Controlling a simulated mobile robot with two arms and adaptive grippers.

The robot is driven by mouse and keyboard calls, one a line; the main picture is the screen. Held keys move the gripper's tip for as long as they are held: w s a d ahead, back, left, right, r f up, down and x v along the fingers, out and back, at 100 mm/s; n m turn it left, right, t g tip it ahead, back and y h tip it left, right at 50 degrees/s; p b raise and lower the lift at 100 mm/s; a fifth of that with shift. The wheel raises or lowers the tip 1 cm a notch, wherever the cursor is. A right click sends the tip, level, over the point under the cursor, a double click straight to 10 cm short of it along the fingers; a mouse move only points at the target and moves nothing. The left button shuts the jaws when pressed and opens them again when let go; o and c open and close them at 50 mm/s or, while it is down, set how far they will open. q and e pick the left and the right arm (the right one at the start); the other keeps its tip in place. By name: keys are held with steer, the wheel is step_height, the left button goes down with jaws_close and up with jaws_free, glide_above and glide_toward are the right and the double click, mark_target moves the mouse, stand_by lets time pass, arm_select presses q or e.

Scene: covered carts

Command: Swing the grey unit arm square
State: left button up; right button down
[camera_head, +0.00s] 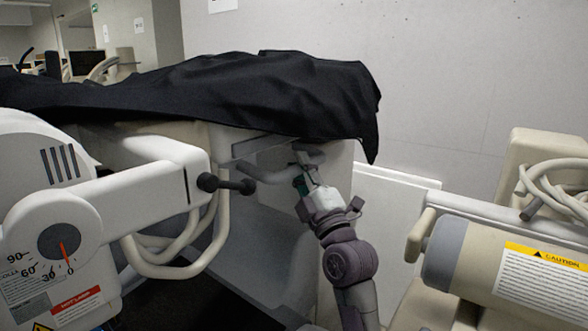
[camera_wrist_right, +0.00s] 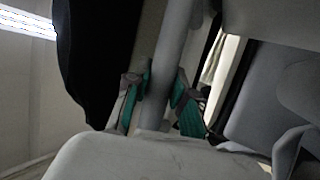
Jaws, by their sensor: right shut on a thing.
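A pale unit with a jointed arm (camera_head: 140,195) stands at the left in the head view. Its round dial (camera_head: 59,241) has a red pointer near the 0 mark. A dark double-knobbed handle (camera_head: 226,184) sticks out at the arm's end. My right gripper (camera_head: 304,180) is under the black cover, shut on a grey bar (camera_head: 262,174) at the covered cart. In the right wrist view the grey bar (camera_wrist_right: 168,65) passes between the green pads of my right gripper (camera_wrist_right: 160,97). My left gripper is not in view.
Cream cables (camera_head: 170,262) loop below the unit arm. A grey wall (camera_head: 460,80) is behind.

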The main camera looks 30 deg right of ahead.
steer(key=c, duration=1.3)
jaws_free()
steer(key=shift+s+d, duration=0.1)
steer(key=shift+d, duration=0.2)
steer(key=shift+c, duration=0.2)
steer(key=o, duration=0.4)
steer(key=shift+s+d, duration=0.25)
steer(key=shift+c, duration=0.2)
steer(key=shift+w+a, duration=0.15)
steer(key=shift+a, duration=0.1)
steer(key=shift+f, duration=0.15)
steer(key=v, duration=1.2)
steer(key=shift+d, duration=0.15)
